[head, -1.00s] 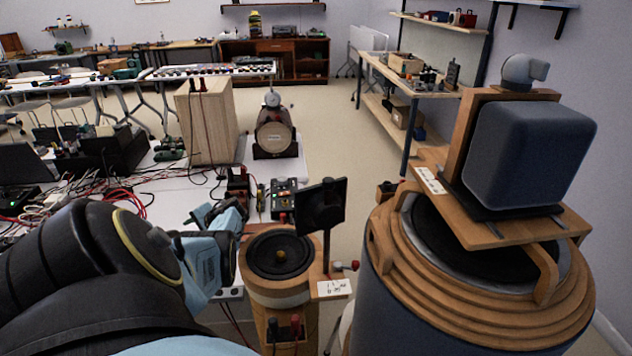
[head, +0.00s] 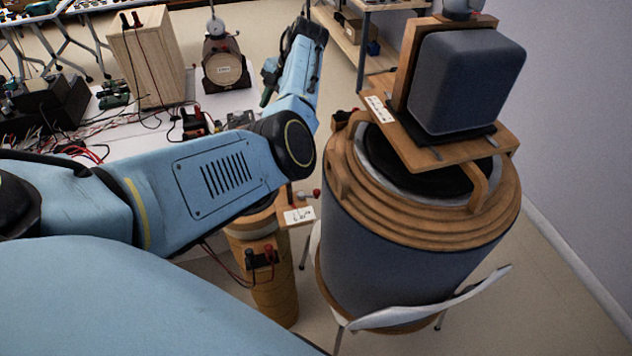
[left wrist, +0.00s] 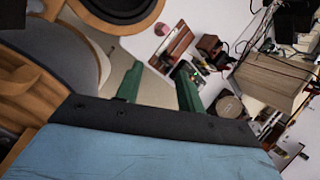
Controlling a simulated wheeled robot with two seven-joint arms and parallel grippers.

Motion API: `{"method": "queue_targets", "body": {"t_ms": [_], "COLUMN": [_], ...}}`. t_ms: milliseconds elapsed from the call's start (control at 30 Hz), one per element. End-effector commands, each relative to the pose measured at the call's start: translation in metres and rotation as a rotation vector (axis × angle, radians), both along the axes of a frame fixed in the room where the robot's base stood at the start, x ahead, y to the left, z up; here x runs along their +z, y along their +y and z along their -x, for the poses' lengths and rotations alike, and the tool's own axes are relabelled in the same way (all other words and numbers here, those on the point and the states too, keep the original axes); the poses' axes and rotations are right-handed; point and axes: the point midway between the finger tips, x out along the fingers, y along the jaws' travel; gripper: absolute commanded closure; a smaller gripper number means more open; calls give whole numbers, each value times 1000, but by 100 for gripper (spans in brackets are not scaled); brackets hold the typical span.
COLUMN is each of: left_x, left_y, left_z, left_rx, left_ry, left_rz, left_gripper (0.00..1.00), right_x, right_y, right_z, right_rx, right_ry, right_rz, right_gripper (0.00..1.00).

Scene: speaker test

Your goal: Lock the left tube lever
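The narrow wooden tube (head: 275,295) stands left of a large grey tube with a wooden collar (head: 375,250) in the head view. A small red-tipped part (head: 316,193), possibly the lever, sticks out by the narrow tube's white label (head: 299,215). My left arm crosses above the narrow tube and hides its speaker top. My left gripper shows in the left wrist view (left wrist: 160,72), its green fingers apart with nothing between them. A round black speaker in a wooden ring (left wrist: 122,10) is at the top of that view, beyond the fingers. My right gripper is not in view.
A blue-grey box speaker (head: 465,80) sits on a wooden stand over the large tube. A white curved chair part (head: 430,310) is in front of that tube. Behind are a wooden box (head: 150,60), a round-faced device (head: 225,70) and cables. Bare floor lies at right.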

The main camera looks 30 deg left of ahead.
Motion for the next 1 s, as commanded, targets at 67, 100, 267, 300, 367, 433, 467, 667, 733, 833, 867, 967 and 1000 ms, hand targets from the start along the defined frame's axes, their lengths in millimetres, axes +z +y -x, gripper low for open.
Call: {"method": "queue_targets", "body": {"t_ms": [67,100,267,300,367,433,467,667,733,833,867,967,1000], "left_x": [5,8,9,5,-1,-6,-9,-36,-50,-70,-76,-95,-101], "left_y": [-67,-94,-169,-180,-191,-197,-198,-193,-190,-186,-185,-182,-180], "left_z": [-7,-7,2,7,12,17,18,29,34,42,44,50,53], "left_rx": [-81,-115,-212,-225,-239,-246,-247,-246,-246,-246,-246,-247,-246], "left_ry": [53,79,173,195,221,238,241,244,244,244,243,243,242], "left_rz": [96,138,263,287,313,331,334,336,336,336,336,335,335], "left_gripper": [62,62,62,62,62,62,62,62,62,62,62,62,62], "right_x": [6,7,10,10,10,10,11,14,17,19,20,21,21], "right_y": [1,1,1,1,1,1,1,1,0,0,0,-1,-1], "right_z": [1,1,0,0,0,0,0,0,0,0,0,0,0], "right_rx": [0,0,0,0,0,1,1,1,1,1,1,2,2], "right_ry": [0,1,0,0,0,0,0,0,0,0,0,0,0], "right_rz": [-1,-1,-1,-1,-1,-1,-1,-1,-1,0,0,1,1], "right_gripper": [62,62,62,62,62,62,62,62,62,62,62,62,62]}}
